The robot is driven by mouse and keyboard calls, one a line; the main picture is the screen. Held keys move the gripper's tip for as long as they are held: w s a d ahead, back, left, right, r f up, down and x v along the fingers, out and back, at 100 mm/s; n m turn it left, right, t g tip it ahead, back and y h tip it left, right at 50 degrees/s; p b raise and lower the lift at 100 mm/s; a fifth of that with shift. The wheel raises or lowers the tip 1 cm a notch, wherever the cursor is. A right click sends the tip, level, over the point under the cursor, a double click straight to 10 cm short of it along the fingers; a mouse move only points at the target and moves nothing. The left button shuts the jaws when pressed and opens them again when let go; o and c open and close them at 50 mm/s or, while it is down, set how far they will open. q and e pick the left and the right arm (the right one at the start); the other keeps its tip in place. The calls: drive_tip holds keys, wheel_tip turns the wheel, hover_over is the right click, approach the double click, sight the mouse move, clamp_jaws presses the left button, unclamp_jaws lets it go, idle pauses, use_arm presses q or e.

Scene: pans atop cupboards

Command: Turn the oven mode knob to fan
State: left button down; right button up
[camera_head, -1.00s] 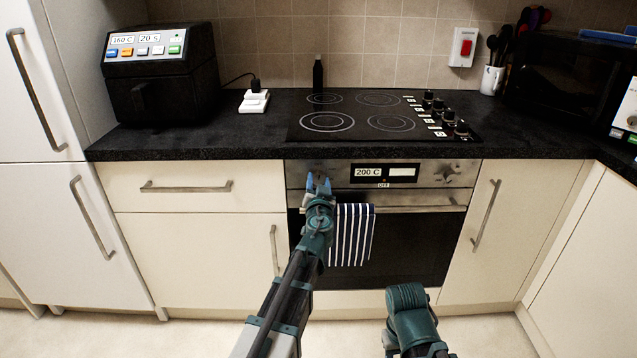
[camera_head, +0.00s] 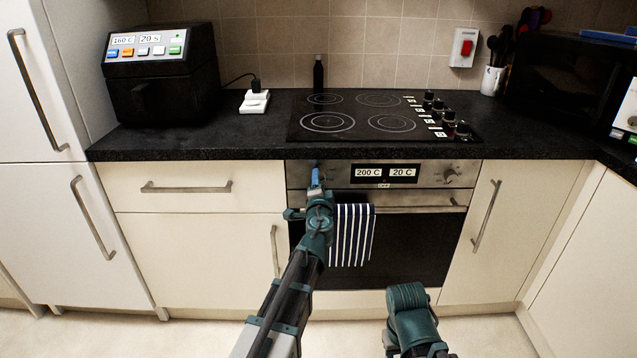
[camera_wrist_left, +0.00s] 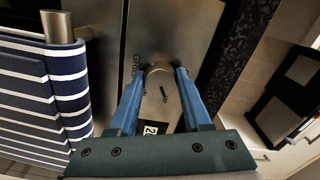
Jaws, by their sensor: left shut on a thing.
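The oven's control panel (camera_head: 430,176) has a knob at each end. My left gripper (camera_head: 316,177) is at the left end of the panel and covers most of the left knob in the head view. In the left wrist view its blue fingers (camera_wrist_left: 162,82) are closed on both sides of this round metal knob (camera_wrist_left: 160,68). The fingers look turned, one in front of the other, in the head view. The right knob (camera_head: 450,175) is free. The display (camera_head: 385,172) reads 200 C and 20 C, with OFF on a label below. My right gripper is out of sight.
A striped towel (camera_head: 352,235) hangs on the oven door handle (camera_head: 420,208), just right of my left wrist; it also fills the left of the wrist view. The worktop edge (camera_head: 230,151) juts above the panel. The floor in front is clear.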

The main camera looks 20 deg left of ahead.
use_arm(q)
drive_tip(key=m, duration=0.6)
drive_tip(key=shift+m, duration=0.3)
drive_tip(key=m, duration=0.5)
drive_tip(key=shift+d+r, duration=0.1)
drive_tip(key=shift+m, duration=0.3)
drive_tip(key=shift+c, duration=1.7)
unclamp_jaws()
drive_tip(key=shift+s, duration=0.15)
